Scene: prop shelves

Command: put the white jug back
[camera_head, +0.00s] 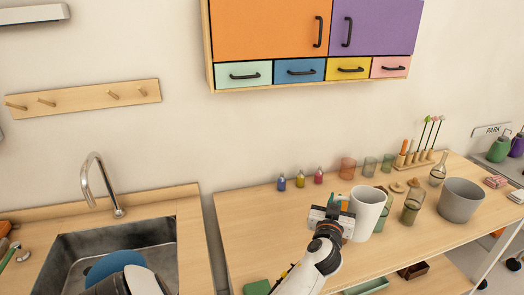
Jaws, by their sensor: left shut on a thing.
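The white jug (367,214) is upright at the wooden counter, a tall pale cylinder with an open top. My left gripper (338,206) is at the jug's left side and is shut on it, apparently at the handle side. The gripper hides that side of the jug. I cannot tell whether the jug's base touches the counter.
Tinted glasses (348,168) and small coloured bottles (300,180) stand along the back. A grey bucket (460,202), a green-tinted glass jar (411,208) and a clear flask (438,172) stand right of the jug. A sink (75,247) is at left. The counter's front left is mostly clear.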

